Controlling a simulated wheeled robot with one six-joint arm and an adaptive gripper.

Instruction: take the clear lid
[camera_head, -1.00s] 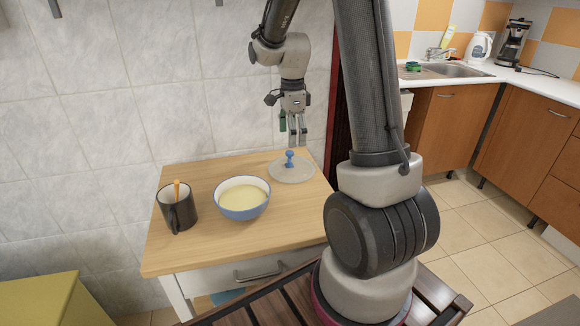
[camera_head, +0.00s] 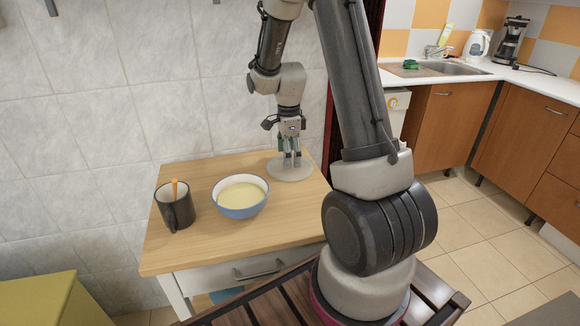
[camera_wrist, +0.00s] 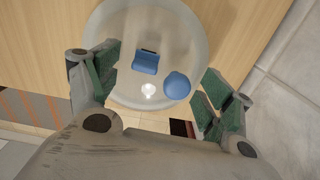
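The clear lid (camera_head: 303,175) lies flat on the wooden cabinet top, at its back right corner. In the wrist view the round see-through lid (camera_wrist: 118,30) shows with a blue knob (camera_wrist: 176,86) and another blue part beside it. My gripper (camera_head: 291,163) points down just over the lid, its fingers covering most of the knob in the head view. In the wrist view the green-padded fingers stand apart with the knob between them, nearer the right finger. I cannot see either finger touching it.
A blue bowl (camera_head: 240,211) with pale yellow content stands left of the lid. A dark mug (camera_head: 178,213) with an orange utensil is further left. The tiled wall is close behind. The cabinet top (camera_head: 205,248) is clear in front of the bowl.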

